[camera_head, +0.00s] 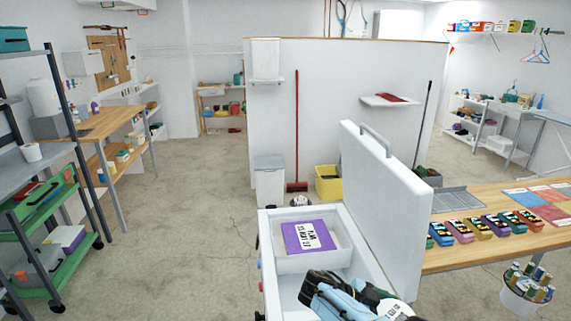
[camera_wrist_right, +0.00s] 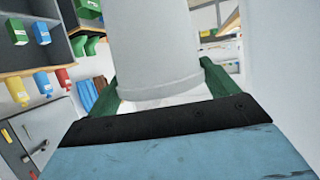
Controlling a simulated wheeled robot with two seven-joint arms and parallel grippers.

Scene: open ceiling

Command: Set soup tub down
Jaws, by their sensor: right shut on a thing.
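The soup tub (camera_wrist_right: 152,38) is a pale grey-white cylinder that fills the middle of the right wrist view. In the head view its round white top with dark print (camera_head: 394,309) shows at the bottom edge, partly cut off. My right gripper (camera_wrist_right: 160,75), with green fingers and a blue body, is shut on the tub, one finger on each side. In the head view it is over the near right part of an open white cooler (camera_head: 283,290). The tub's underside is hidden. My left gripper is not in view.
The cooler's raised lid (camera_head: 385,205) stands just right of the gripper. A white inner tray (camera_head: 290,263) holds a purple labelled box (camera_head: 295,237). A wooden table (camera_head: 470,258) with several coloured packs is at right. Left of the cooler the floor is clear.

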